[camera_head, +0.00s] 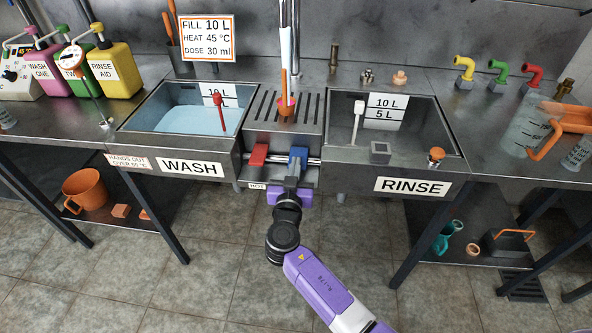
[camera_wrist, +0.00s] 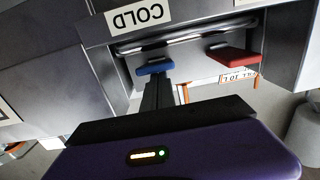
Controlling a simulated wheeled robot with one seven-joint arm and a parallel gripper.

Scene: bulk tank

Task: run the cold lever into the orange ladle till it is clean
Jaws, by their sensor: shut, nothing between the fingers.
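The cold lever is the blue lever (camera_head: 298,154) on the front rail between the two basins. In the wrist view, the blue lever (camera_wrist: 155,67) hangs near the COLD label (camera_wrist: 138,16). My gripper (camera_head: 292,181) is just in front of and below it. In the wrist view my gripper's fingers (camera_wrist: 157,88) are shut with nothing between them, tips close to the blue lever; I cannot tell if they touch. The orange ladle (camera_head: 286,104) stands on the slotted drainer under the tap, handle up. A pale column shows above it; I cannot tell whether it is water. Its inside is hidden.
The red lever (camera_head: 258,154) is close left of the blue one. The wash basin (camera_head: 150,125) with bluish liquid is left, the rinse basin (camera_head: 345,155) right. An orange-handled clear jug (camera_head: 525,128) stands far right. Soap bottles (camera_head: 112,68) stand far left.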

